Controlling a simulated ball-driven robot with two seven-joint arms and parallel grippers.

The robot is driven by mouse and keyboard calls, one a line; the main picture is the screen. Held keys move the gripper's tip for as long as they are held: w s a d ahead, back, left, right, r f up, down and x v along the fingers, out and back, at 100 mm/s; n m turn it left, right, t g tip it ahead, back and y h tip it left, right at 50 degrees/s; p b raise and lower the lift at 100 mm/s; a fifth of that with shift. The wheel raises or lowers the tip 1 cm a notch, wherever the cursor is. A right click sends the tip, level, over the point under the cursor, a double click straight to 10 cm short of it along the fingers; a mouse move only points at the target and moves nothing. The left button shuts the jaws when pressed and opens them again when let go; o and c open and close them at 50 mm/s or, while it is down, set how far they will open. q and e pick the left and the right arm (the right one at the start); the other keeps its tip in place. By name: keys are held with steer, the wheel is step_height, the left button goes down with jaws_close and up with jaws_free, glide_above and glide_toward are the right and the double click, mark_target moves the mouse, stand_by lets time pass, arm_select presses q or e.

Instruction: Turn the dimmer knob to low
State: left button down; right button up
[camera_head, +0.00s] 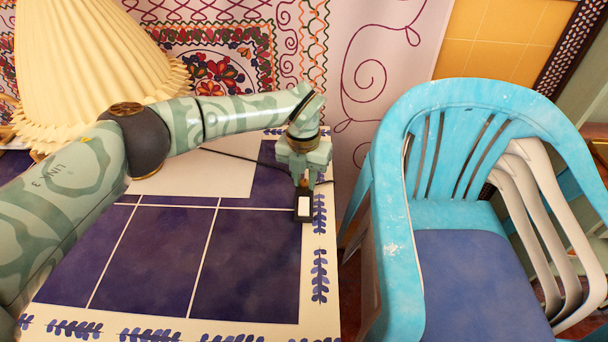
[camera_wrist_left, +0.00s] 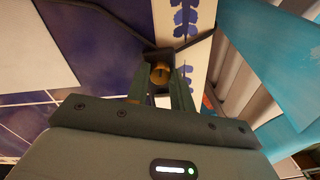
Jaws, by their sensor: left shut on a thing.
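The dimmer is a small black box with a white face (camera_head: 303,208) near the right edge of the tiled table. A cord runs to it. Its round brass knob (camera_wrist_left: 160,73) shows in the left wrist view between my finger tips, with a dark mark on its top. My left gripper (camera_head: 304,181) points down over the box, its fingers shut on the knob. It also shows in the left wrist view (camera_wrist_left: 161,87). The fingers hide the sides of the knob. I cannot read any setting. My right gripper is not in view.
The table (camera_head: 150,255) has dark blue tiles and a leaf-patterned white border; its front is clear. A pleated cream lampshade (camera_head: 85,65) stands at the back left. Stacked plastic chairs, the top one turquoise (camera_head: 395,235), stand close to the table's right. Patterned fabric hangs behind.

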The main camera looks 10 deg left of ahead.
mark_target(303, 182)
arm_select(q)
steer(key=shift+w, duration=0.1)
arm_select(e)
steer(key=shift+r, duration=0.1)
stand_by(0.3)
arm_select(q)
steer(key=c, duration=1.5)
jaws_free()
steer(key=shift+r, duration=0.1)
